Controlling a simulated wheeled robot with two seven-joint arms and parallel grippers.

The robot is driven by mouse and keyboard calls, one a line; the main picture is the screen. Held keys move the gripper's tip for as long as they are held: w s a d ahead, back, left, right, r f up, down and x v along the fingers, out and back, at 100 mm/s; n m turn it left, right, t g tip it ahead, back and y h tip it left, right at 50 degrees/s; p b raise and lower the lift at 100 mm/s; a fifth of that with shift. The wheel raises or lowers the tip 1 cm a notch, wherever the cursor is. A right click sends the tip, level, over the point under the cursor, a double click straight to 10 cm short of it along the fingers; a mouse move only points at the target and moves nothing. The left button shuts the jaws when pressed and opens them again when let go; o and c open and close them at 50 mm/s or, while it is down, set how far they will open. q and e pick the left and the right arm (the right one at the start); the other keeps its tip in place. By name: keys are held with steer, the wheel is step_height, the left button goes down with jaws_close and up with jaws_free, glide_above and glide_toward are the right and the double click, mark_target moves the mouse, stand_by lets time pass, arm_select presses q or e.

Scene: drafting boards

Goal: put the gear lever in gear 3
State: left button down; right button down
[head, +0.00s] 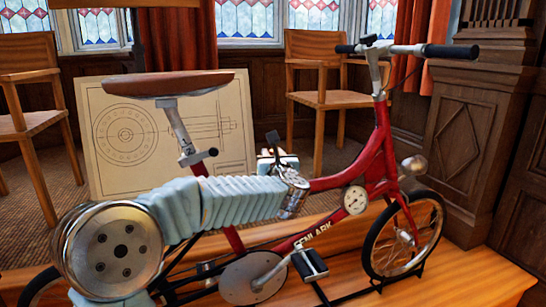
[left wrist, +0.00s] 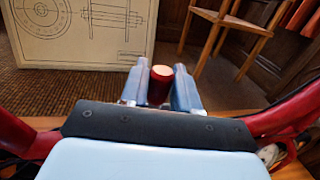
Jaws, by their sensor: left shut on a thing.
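A red bicycle (head: 375,165) stands side-on on a wooden platform. My left arm comes in from the left, and its gripper (head: 278,162) is above the middle of the frame. In the left wrist view, the pale blue-grey fingers (left wrist: 160,92) are shut on a red cylinder with a rounded top (left wrist: 160,78), which looks like the gear lever's knob. The lever's lower part is hidden, and I cannot read which gear it is in. A round white dial (head: 355,200) is on the frame to the right; its marks are too small to read. My right gripper is out of view.
A drawing board (head: 215,115) with a technical drawing stands behind the bicycle. Wooden chairs (head: 318,75) stand behind, left and right. The saddle (head: 155,84), handlebars (head: 450,51) and pedal (head: 310,262) stick out around my arm. A dark wooden post (head: 470,130) is at the right.

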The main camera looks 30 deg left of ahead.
arm_select(q)
steer(key=w+d+m, duration=0.1)
steer(key=w+d+m+p, duration=0.1)
steer(key=m, duration=0.1)
steer(key=shift+w+f+m+g, duration=0.1)
steer(key=shift+w+m+g, duration=0.05)
steer(key=shift+m+g, duration=0.2)
steer(key=shift+w+d+f+m+p, duration=0.4)
steer(key=shift+w+m+p, duration=0.1)
steer(key=shift+m, duration=0.25)
steer(key=c, duration=1)
jaws_free()
steer(key=shift+o, duration=0.2)
steer(key=shift+g, duration=0.25)
steer(key=shift+s, duration=0.1)
steer(key=b+v, duration=0.2)
steer(key=v, duration=1.1)
steer(key=shift+s+d, duration=0.15)
steer(key=shift+s, duration=0.15)
